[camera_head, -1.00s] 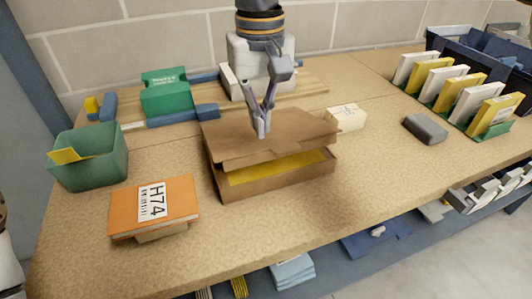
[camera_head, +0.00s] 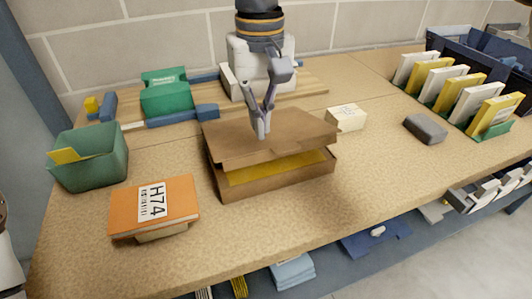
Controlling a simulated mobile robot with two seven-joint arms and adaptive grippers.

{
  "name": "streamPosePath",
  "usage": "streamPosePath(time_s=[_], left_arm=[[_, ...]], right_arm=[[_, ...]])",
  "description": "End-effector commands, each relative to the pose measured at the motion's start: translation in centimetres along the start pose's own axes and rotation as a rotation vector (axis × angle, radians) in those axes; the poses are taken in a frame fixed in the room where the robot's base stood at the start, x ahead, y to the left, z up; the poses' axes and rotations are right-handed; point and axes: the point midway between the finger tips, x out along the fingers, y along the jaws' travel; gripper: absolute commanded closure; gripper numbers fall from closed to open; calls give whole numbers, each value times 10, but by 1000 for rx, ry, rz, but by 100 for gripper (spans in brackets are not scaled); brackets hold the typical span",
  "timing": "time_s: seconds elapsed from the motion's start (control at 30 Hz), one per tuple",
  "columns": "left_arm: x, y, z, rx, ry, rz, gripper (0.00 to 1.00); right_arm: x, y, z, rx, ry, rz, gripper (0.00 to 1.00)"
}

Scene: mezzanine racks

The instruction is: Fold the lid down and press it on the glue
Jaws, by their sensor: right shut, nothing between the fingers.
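A brown cardboard box (camera_head: 290,185) stands on the workbench, with something yellow (camera_head: 278,167) showing in the gap at its front. Its lid (camera_head: 225,142) lies folded over the top, with its front edge raised above the front wall. My right gripper (camera_head: 261,136) comes down from above, shut and empty, with its fingertips at the top of the lid; I cannot tell whether they press on it. No glue can be made out. At the far left edge a pale part shows, but my left gripper's fingers are not visible.
An orange book labelled H74 (camera_head: 178,199) and a green bin (camera_head: 97,172) stand left of the box. A green box in a blue clamp (camera_head: 166,95) is behind. A cream block (camera_head: 346,117), grey block (camera_head: 425,128) and card rack (camera_head: 495,130) are on the right. The bench front is clear.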

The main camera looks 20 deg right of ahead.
Motion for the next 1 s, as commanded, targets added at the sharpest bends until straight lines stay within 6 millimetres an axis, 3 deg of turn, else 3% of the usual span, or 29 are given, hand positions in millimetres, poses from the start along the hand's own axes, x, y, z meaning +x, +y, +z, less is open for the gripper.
streamPosePath(time_s=[1.0], left_arm=[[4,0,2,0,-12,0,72]], right_arm=[[32,0,0,1,-1,0,100]])
